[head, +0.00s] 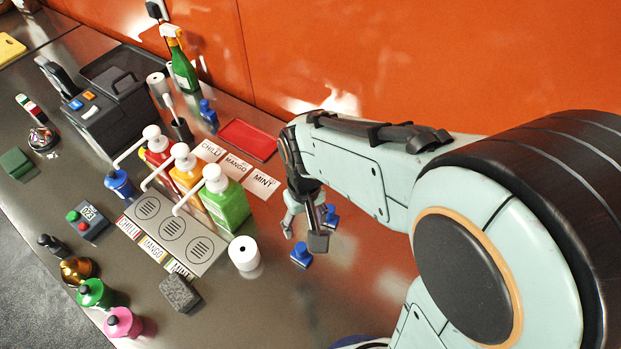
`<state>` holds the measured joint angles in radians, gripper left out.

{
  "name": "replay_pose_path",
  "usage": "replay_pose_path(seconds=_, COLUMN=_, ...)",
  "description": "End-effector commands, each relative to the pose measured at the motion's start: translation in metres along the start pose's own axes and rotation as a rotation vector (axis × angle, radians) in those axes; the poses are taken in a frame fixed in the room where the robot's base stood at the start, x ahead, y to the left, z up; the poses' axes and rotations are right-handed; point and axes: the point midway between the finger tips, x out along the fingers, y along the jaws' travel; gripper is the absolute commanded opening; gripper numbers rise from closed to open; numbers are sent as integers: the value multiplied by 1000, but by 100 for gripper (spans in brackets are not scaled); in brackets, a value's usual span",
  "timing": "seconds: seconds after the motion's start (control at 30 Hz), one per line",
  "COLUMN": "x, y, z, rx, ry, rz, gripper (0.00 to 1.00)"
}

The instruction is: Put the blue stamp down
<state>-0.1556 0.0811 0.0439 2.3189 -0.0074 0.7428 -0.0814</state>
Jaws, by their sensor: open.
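A small blue stamp (301,256) is on the steel counter, just below and in front of my gripper in the picture. A second blue piece (330,215) shows just right of my gripper, partly behind a finger; I cannot tell if it is a separate stamp. My gripper (303,236) points down over the counter with its fingers apart. I see nothing clamped between them. The exact gap between the fingertips and the blue stamp is hard to tell from this angle.
Red, orange and green pump bottles (227,205) stand left of my gripper, by a panel with three round pads (172,228). A white roll (244,253) and a grey block (180,293) are nearer. A red tray (248,139) lies behind. The counter front of my gripper is clear.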

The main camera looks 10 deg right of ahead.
Motion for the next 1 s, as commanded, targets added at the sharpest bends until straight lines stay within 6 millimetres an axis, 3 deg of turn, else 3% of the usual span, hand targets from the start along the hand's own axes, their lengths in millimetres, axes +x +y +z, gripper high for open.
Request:
replay_pose_path(seconds=0.1, x=-33, y=6, z=37, rx=64, ry=13, rz=-16, gripper=52)
replay_pose_path(seconds=0.2, x=-53, y=6, z=74, rx=115, ry=12, rz=-33, gripper=52)
replay_pose_path(seconds=0.37, x=-67, y=1, z=117, rx=166, ry=9, rz=-52, gripper=52)
replay_pose_path(seconds=0.4, x=-68, y=0, z=124, rx=172, ry=8, rz=-55, gripper=57)
replay_pose_path(seconds=0.53, x=-70, y=-1, z=132, rx=182, ry=3, rz=-58, gripper=57)
replay_pose_path(seconds=1.0, x=-70, y=-1, z=128, rx=245, ry=14, rz=-57, gripper=57)
